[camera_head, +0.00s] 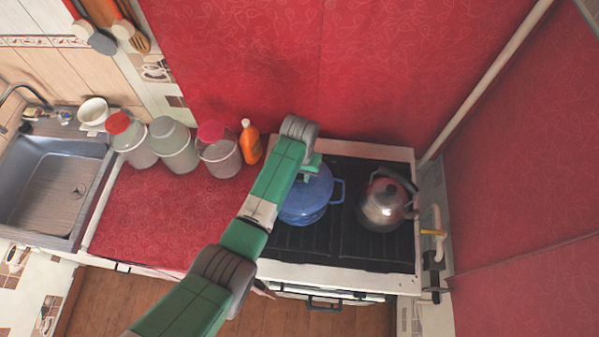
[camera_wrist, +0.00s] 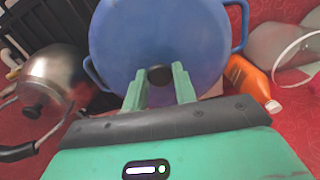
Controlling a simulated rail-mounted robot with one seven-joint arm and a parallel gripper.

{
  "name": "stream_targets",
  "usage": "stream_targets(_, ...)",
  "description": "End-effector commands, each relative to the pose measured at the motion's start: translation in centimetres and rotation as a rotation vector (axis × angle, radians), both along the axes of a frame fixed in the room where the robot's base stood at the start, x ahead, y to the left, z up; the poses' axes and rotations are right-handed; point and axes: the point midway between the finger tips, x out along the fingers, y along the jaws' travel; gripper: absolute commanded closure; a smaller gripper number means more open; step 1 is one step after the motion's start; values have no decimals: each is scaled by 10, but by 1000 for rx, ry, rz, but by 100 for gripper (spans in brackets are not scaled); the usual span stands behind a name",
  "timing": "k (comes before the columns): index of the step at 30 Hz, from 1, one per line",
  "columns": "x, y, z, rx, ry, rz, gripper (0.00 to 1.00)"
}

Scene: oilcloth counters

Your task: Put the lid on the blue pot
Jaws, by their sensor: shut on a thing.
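The blue pot (camera_head: 302,209) stands on the left part of the stove, with a side handle showing at its right. My arm hides its left side in the head view. In the wrist view the round blue lid (camera_wrist: 158,38) fills the top middle, with the pot's handles (camera_wrist: 240,24) sticking out on both sides. My gripper (camera_wrist: 159,75) is shut on the lid's dark knob, one green finger on each side. In the head view my gripper (camera_head: 311,166) is over the pot. I cannot tell whether the lid rests fully on the rim.
A metal kettle (camera_head: 384,201) stands on the stove right of the pot. An orange bottle (camera_head: 250,143) and several lidded jars (camera_head: 174,146) line the back of the red counter (camera_head: 160,215) at left. A sink (camera_head: 48,190) is farther left. The counter's front is clear.

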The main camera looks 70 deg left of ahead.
Motion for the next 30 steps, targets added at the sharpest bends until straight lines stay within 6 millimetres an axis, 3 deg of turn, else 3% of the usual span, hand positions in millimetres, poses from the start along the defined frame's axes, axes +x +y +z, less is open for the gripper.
stream_targets(29,0,0,-5,0,0,0,100)
stream_targets(30,0,0,-5,0,0,0,68)
